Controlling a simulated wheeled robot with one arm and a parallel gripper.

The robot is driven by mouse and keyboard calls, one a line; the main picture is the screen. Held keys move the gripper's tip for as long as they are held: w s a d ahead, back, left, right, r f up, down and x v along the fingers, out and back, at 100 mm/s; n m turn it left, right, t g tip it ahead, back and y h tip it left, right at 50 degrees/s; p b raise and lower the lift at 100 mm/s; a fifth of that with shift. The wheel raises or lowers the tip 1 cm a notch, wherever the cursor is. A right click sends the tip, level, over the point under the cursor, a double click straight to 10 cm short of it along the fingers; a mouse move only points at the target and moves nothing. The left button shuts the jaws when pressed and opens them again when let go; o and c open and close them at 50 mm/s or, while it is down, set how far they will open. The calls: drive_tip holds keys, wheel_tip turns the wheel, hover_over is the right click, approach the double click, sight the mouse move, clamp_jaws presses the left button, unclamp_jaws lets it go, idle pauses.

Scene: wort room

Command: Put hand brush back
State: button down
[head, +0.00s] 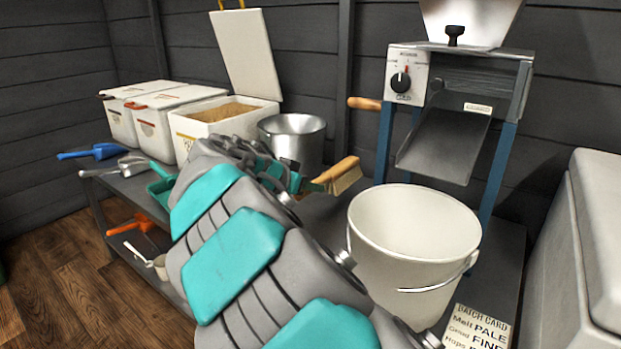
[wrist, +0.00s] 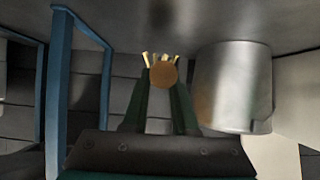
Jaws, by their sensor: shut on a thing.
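The hand brush (head: 338,176) has a wooden body and pale bristles. It is in the air in the middle of the head view, right of the metal pot and behind the white bucket. My gripper (wrist: 163,84) is shut on the brush, whose round wooden end (wrist: 163,74) shows between the dark green fingers in the wrist view, bristles fanning out beyond it.
A metal pot (head: 292,140) stands beside the brush and also shows in the wrist view (wrist: 233,88). A white bucket (head: 412,250) stands in front of a blue-legged mill (head: 455,110) with a wooden handle (head: 364,104). White bins (head: 175,120) and scoops (head: 92,152) are at left.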

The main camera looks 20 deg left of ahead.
sight(293, 198)
drive_tip(key=shift+f, duration=2)
drive_tip(key=c, duration=0.6)
unclamp_jaws()
drive_tip(key=shift+s, duration=0.1)
drive_tip(key=v, duration=0.7)
drive_tip(key=shift+s+a+r, duration=0.25)
